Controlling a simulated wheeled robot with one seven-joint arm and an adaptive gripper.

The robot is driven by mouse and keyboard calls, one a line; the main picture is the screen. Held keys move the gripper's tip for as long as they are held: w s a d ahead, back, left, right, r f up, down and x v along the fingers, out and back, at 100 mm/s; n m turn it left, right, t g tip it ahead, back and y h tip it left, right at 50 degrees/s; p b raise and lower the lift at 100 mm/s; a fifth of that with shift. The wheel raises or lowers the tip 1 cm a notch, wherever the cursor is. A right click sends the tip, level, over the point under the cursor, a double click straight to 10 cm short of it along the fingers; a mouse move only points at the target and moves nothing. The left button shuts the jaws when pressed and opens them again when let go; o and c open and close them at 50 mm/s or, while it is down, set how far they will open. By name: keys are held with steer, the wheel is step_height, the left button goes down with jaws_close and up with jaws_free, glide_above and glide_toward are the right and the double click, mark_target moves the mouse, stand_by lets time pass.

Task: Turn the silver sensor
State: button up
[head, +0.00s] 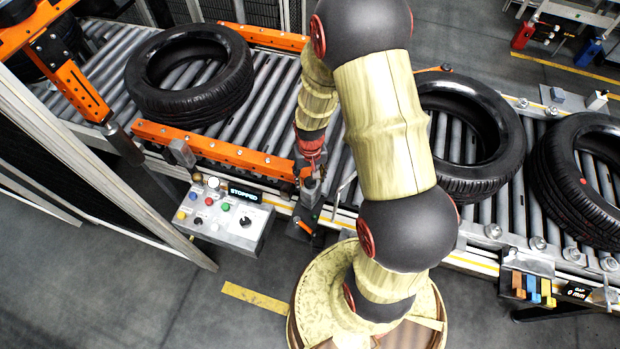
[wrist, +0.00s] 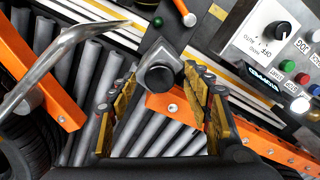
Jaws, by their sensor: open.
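The silver sensor (wrist: 160,72) is a small grey block with a round black face, on a dark bracket at the conveyor's edge. In the wrist view it lies between and just beyond the fingertips of my gripper (wrist: 160,84). The yellow-padded fingers are apart, one on each side. I cannot tell whether either finger touches it. In the head view my gripper (head: 309,168) points down at the conveyor's near edge, and the sensor there is largely hidden by it.
A control box (head: 223,213) reading STOPPED stands left of my gripper. Orange rails (head: 205,150) edge the rollers. A curved metal rod (wrist: 52,62) rises close on the left in the wrist view. Tyres lie on the rollers at left (head: 195,105) and right (head: 485,185).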

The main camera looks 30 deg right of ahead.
steer(key=shift+w+f, duration=0.1)
steer(key=shift+f, duration=0.35)
steer(key=shift+c, duration=0.4)
steer(key=c, duration=1.1)
steer(key=shift+n, duration=0.7)
steer(key=o, duration=1.2)
steer(key=shift+r, duration=0.15)
